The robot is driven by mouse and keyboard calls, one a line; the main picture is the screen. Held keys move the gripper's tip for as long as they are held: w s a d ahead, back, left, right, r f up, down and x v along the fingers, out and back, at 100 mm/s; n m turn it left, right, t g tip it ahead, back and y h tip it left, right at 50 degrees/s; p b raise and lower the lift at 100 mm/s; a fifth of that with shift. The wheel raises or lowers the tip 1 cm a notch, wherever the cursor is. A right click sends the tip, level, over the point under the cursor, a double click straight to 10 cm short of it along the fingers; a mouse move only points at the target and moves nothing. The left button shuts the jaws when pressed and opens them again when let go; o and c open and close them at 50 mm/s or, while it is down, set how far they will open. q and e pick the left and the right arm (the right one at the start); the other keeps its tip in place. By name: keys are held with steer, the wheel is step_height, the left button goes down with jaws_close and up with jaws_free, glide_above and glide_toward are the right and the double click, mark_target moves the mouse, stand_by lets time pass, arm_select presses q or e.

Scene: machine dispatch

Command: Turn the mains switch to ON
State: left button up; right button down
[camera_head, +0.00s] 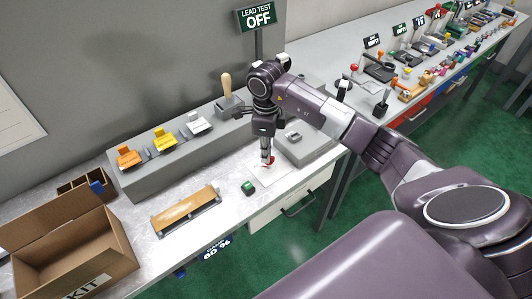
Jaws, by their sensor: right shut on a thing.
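My right gripper (267,161) points down over a white sheet (272,177) on the workbench. It is shut on a small red part (272,159), mostly hidden by the fingers. A grey box (316,150) with a small raised piece on top stands just right of the gripper. I cannot tell which part is the mains switch. A sign (259,17) on a post at the back reads LEAD TEST OFF. My left gripper is not in view.
A green block (248,187) lies left of the sheet. A wooden-handled lever (227,88) stands behind it. Orange, yellow and white pieces sit on a grey ledge (150,183). A tan-topped bar (186,210) and an open cardboard box (75,250) are at left.

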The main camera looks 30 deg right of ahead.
steer(key=m+b, duration=0.1)
steer(key=m, duration=0.1)
steer(key=m+b, duration=0.1)
steer(key=m, duration=0.1)
steer(key=shift+w+d, duration=0.15)
steer(key=shift+d, duration=0.05)
steer(key=m+b, duration=0.1)
steer(key=m, duration=0.4)
steer(key=shift+w+d+m+b, duration=0.1)
steer(key=shift+d+m+b, duration=0.05)
steer(key=shift+m+b, duration=0.25)
steer(key=m, duration=0.3)
steer(key=shift+d+r+m+b, duration=0.1)
steer(key=shift+d+m+b, duration=0.05)
steer(key=shift+m+b, duration=0.2)
steer(key=shift+d+m, duration=0.1)
steer(key=shift+m, duration=1.75)
steer(key=shift+r+m, duration=0.1)
steer(key=shift+m, duration=0.2)
steer(key=c, duration=2.1)
jaws_free()
steer(key=shift+o, duration=0.3)
steer(key=shift+s, duration=0.2)
